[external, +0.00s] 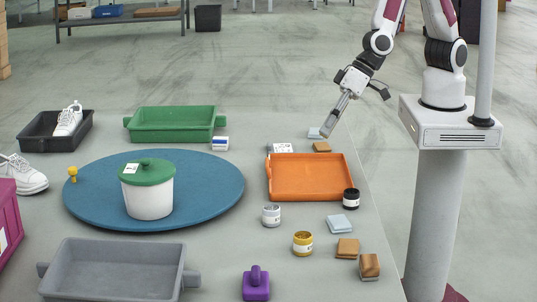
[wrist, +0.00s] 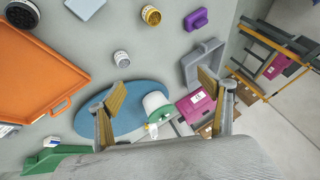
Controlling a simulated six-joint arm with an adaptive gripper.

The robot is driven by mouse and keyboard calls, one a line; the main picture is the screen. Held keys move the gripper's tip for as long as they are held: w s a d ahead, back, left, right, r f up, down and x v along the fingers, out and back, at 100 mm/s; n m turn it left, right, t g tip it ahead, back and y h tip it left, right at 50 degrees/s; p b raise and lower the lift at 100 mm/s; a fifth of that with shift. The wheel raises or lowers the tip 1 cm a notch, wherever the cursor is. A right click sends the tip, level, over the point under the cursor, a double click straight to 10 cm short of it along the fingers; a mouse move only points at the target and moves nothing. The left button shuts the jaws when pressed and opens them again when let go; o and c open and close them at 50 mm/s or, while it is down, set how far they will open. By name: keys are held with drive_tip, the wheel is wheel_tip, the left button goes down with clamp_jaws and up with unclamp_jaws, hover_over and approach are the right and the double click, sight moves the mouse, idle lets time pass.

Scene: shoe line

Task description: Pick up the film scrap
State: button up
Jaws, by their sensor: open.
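No piece is plainly a film scrap; I cannot tell which one it is. A pale blue flat piece (external: 315,133) lies at the back right of the table beside my fingertips. A similar pale blue piece (external: 339,224) lies nearer the front right, and one shows at the top of the wrist view (wrist: 85,7). A small white patterned piece (external: 282,148) lies behind the orange tray. My gripper (external: 327,131) points down at the table's back right; whether it touches anything is unclear. In the wrist view my gripper (wrist: 162,84) is open, with nothing between the fingers.
The orange tray (external: 310,196) stands close to my gripper. A brown block (external: 322,147) lies beside it. Jars (external: 351,198), brown blocks (external: 347,248) and a purple-handled tool (external: 256,285) are nearer the front. A blue round mat (external: 215,187) holds a lidded white pot (external: 148,196).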

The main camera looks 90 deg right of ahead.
drive_tip(key=s+a+f+h, duration=0.15)
drive_tip(key=a+f, duration=0.25)
drive_tip(key=f, duration=0.6)
drive_tip(key=t+h, duration=0.1)
drive_tip(key=t, duration=0.3)
hover_over(362, 224)
drive_tip(key=w+a, duration=0.4)
drive_tip(key=a, duration=0.3)
drive_tip(key=f, duration=1.3)
drive_tip(key=shift+s+d, duration=0.2)
drive_tip(key=s+d+f+n+t, duration=0.2)
drive_tip(key=s+d+f, duration=0.1)
drive_tip(key=d, duration=0.1)
drive_tip(key=shift+s+f+t, duration=0.4)
drive_tip(key=shift+s+d+f+n+t+y, duration=0.25)
drive_tip(key=shift+s+d+n+t+y, duration=0.35)
drive_tip(key=shift+d, duration=0.35)
drive_tip(key=shift+s+d+n+t+y, duration=0.45)
drive_tip(key=shift+s+d+n+t, duration=0.15)
drive_tip(key=shift+s+d+n, duration=0.15)
drive_tip(key=shift+w, duration=0.1)
drive_tip(key=shift+x, duration=1.2)
drive_tip(key=shift+w, duration=0.2)
